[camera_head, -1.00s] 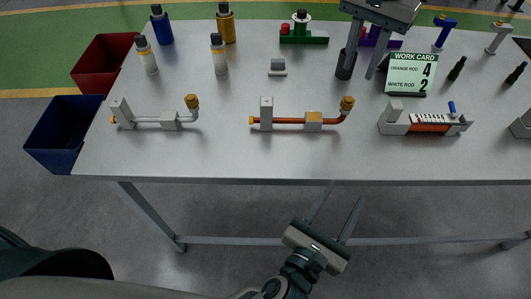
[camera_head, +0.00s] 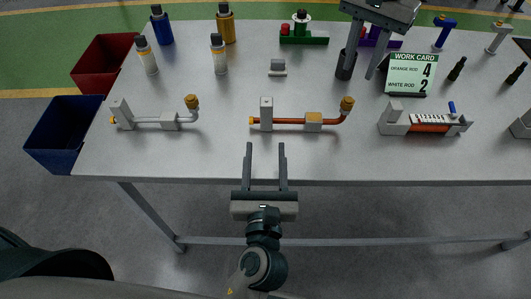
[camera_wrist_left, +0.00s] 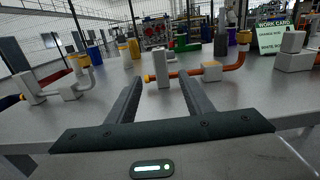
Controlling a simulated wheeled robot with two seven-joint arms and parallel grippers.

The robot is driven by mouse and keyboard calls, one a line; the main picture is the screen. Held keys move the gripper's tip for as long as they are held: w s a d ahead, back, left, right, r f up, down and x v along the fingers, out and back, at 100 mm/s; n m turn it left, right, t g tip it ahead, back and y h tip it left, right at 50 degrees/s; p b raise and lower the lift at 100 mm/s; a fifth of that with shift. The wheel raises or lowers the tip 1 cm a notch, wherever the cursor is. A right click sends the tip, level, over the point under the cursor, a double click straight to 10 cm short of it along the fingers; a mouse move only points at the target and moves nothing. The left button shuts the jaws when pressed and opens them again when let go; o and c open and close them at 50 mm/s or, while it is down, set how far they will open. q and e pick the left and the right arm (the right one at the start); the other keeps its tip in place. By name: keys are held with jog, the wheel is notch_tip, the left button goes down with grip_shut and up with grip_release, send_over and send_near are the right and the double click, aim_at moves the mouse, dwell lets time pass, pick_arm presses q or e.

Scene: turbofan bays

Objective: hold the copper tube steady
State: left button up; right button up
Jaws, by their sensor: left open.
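The copper tube (camera_head: 288,121) lies level near the table's front edge, in a tall grey block (camera_head: 266,110) and a low block (camera_head: 313,122) with an orange top. Its right end bends up to a brass-coloured fitting (camera_head: 347,103); its left end has a small yellow tip. My left gripper (camera_head: 265,146) is open and empty, just in front of the tube, fingers pointing at it over the table edge. In the left wrist view the tube (camera_wrist_left: 187,74) shows beyond and between the fingers, apart from them.
A similar silver tube (camera_head: 150,120) on blocks sits left. Several bottles (camera_head: 220,55) stand behind. Blue (camera_head: 65,130) and red (camera_head: 100,62) bins are left of the table (camera_head: 220,155).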

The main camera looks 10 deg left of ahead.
aim_at(348, 100)
pick_arm(q)
jog(key=shift+w, duration=0.15)
jog(key=w+a, duration=0.1)
jog(key=w, duration=0.4)
jog(key=w+a, duration=0.1)
jog(key=w, duration=0.5)
jog(key=w+a, duration=0.1)
jog(key=w, duration=0.5)
jog(key=shift+a, duration=0.15)
jog(key=shift+s, duration=0.1)
grip_shut()
pick_arm(e)
jog(key=shift+o, duration=1.4)
jog(key=shift+r+n, duration=0.7)
jog(key=shift+r, duration=0.35)
notch_tip(348, 100, down, 12)
